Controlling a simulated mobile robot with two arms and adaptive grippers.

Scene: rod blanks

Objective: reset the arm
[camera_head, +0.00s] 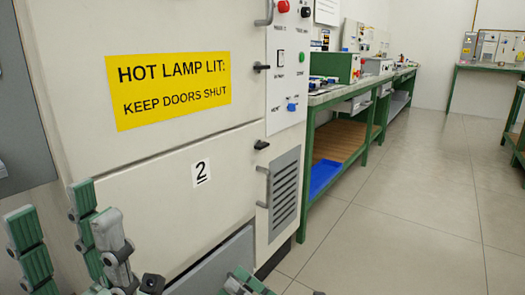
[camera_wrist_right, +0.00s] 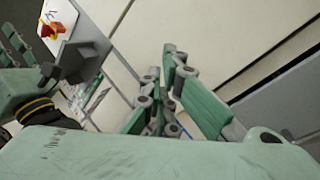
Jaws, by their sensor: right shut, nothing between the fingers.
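My left gripper (camera_head: 58,225) is at the lower left of the head view, its green-padded fingers upright and spread apart with nothing seen between them. It stands in front of the cream cabinet. My right gripper (camera_head: 243,284) is only partly in the head view, cut off at the bottom edge. In the right wrist view its green fingers (camera_wrist_right: 165,108) are close together and empty. The cream lamp cabinet (camera_head: 235,150) fills the left and middle of the head view, with its doors appearing shut.
A yellow sign (camera_head: 167,90) warns of a hot lamp and to keep doors shut. A number 2 label (camera_head: 201,172) is below it. Green-framed benches (camera_head: 318,165) run back on the right, with a blue sheet (camera_head: 323,177) on the lower shelf. The tiled floor (camera_head: 420,220) is clear.

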